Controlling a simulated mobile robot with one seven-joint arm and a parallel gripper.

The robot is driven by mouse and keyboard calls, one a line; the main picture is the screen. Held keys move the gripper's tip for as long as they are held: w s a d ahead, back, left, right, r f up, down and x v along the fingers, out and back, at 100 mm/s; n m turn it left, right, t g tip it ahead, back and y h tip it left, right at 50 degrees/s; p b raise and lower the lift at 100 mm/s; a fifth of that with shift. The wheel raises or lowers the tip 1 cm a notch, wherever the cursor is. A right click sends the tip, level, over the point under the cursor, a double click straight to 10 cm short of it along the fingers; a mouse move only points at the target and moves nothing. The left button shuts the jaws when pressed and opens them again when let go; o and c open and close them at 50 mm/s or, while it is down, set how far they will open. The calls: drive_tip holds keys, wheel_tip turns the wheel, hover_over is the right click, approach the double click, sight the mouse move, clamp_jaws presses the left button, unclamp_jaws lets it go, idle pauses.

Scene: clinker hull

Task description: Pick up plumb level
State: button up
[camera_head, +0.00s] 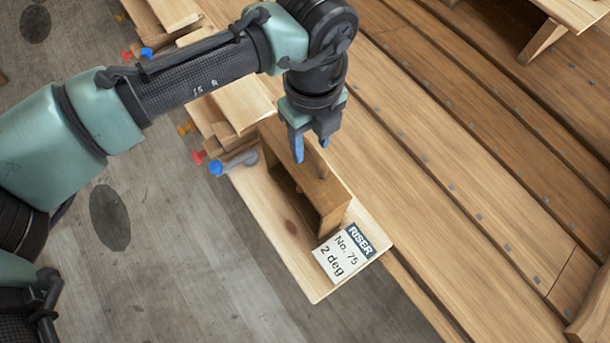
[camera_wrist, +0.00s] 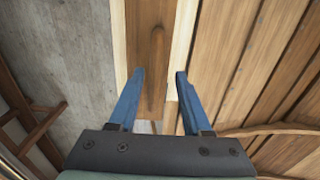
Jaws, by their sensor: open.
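A brown wooden box-like frame (camera_head: 332,203) with a raised bar along its top, which looks to be the plumb level, stands on a pale plank. Its side facing the floor is open and dark inside. My gripper (camera_head: 311,152) is over its upper face, pointing down, with its blue fingers open. The gripper partly hides the frame's far end in the head view.
A white card (camera_head: 346,254) reading "RISER No. 75 2 deg" lies on the pale plank (camera_head: 290,255) beside the frame's near end. A grey handle with a blue end (camera_head: 235,164) and several coloured clamp ends are at the left. Riveted hull planks (camera_head: 440,150) spread to the right.

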sight(309, 158)
drive_tip(key=shift+s+a+f+p, duration=0.1)
drive_tip(key=shift+s+f+p, duration=0.05)
drive_tip(key=shift+f+p, duration=0.2)
drive_tip(key=shift+s+f+p, duration=0.15)
drive_tip(key=shift+f+p, duration=0.6)
drive_tip(key=shift+f, duration=1.3)
clamp_jaws()
drive_tip(key=shift+r, duration=0.1)
